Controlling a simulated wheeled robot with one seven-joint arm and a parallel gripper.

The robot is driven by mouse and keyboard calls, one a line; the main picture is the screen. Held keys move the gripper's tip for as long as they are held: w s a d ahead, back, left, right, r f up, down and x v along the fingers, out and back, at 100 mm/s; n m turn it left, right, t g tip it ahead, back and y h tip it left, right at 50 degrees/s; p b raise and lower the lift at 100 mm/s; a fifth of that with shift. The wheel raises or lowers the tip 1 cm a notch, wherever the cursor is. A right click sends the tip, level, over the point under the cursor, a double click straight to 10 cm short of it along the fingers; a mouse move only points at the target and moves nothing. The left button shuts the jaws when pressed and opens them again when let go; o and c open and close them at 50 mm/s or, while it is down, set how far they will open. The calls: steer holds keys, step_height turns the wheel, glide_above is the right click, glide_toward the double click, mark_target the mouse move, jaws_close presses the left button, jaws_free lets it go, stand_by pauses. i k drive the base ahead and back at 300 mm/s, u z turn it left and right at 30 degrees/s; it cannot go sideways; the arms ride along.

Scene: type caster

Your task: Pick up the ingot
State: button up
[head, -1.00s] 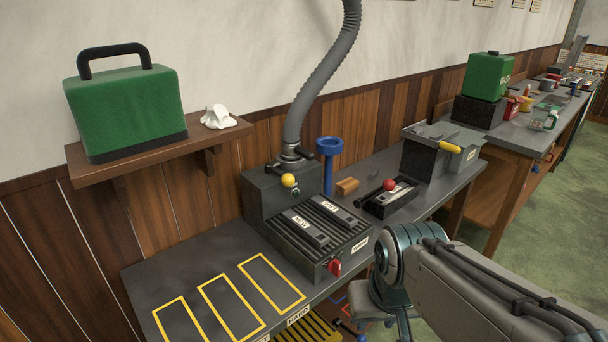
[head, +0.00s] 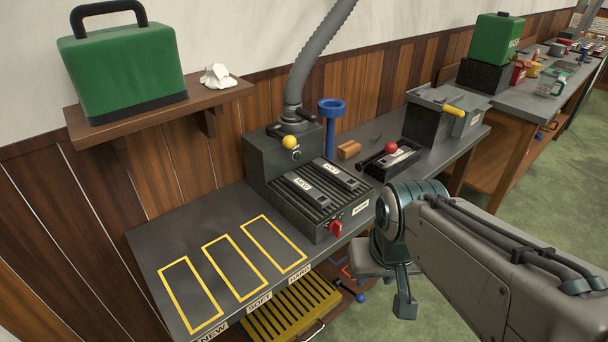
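Two dark bars that look like ingots lie side by side on the ribbed top of a dark machine (head: 345,207) on the bench. The left bar (head: 312,195) has a white label that seems to read NEW. The right bar (head: 345,183) has a label too small to read surely. My arm comes in from the right. The part at its end that seems to be my gripper (head: 405,303) hangs below the wrist, in front of the bench and to the right of the bars. Its fingers do not show clearly, and I see nothing held.
The bench has three empty yellow outlines (head: 234,267) at left, labelled NEW, SOFT and HARD. A yellow slatted tray (head: 290,308) sits below. A grey hose (head: 310,65), blue funnel stand (head: 332,130), red-knobbed device (head: 391,148) and grey box (head: 430,122) stand around the machine.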

mark_target(314, 196)
steer(key=z, duration=1.3)
steer(key=i, duration=1.7)
steer(key=u, duration=3.65)
